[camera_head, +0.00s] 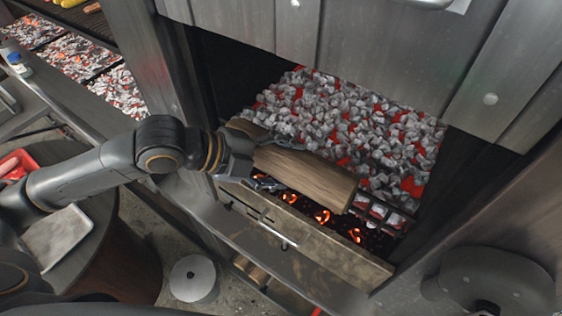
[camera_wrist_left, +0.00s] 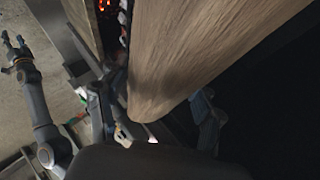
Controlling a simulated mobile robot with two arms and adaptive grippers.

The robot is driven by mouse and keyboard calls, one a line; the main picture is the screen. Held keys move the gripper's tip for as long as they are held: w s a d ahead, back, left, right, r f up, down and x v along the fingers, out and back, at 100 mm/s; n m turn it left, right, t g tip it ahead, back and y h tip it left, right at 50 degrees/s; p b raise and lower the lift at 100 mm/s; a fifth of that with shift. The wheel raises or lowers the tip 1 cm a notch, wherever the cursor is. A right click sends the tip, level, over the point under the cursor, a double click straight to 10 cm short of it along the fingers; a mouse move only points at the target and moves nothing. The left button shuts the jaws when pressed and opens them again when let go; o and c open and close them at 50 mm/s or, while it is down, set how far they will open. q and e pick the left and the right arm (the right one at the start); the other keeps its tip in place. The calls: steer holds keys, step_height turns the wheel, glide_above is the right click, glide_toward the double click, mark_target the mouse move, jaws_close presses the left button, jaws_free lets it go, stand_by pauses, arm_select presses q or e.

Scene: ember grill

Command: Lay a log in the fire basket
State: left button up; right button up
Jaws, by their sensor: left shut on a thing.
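My left gripper (camera_head: 245,163) is shut on the left end of a brown split log (camera_head: 310,178). The log lies lengthwise across the front of the firebox opening. Its pale bark-like side fills much of the left wrist view (camera_wrist_left: 190,45). Below and behind it is the fire basket, whose dark front bars (camera_head: 384,212) show at the log's right end. The log hides most of its front, and I cannot tell whether they touch. My right gripper (camera_wrist_left: 14,42) shows in the left wrist view, its fingers apart and empty.
Grey and red embers (camera_head: 345,125) fill the firebox behind the log. A raised metal door (camera_head: 370,40) hangs above, and steel posts flank the opening. A front ledge (camera_head: 300,238) has glowing holes behind it. A round table (camera_head: 125,255) stands at left.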

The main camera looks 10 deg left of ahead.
arm_select(q)
steer(key=w+d+f+b, duration=0.1)
steer(key=w+d+b, duration=0.1)
steer(key=w, duration=0.4)
steer(key=w+d+f+b, duration=0.2)
steer(key=w+d, duration=0.1)
steer(key=w, duration=0.4)
steer(key=w+d+f+b, duration=0.1)
steer(key=w+d+b, duration=0.1)
steer(key=w, duration=0.5)
steer(key=shift+w+d+f, duration=0.15)
steer(key=shift+d+f, duration=0.05)
steer(key=shift+d, duration=0.2)
steer(key=shift+w+d+f, duration=0.1)
steer(key=shift+d+f, duration=0.1)
steer(key=shift+d, duration=0.2)
steer(key=shift+w+d+f+b, duration=0.2)
steer(key=shift+w+f+b, duration=0.4)
steer(key=shift+b, duration=0.15)
steer(key=o, duration=1.8)
steer(key=shift+o, duration=0.5)
steer(key=shift+s, duration=0.1)
steer(key=shift+f, duration=0.25)
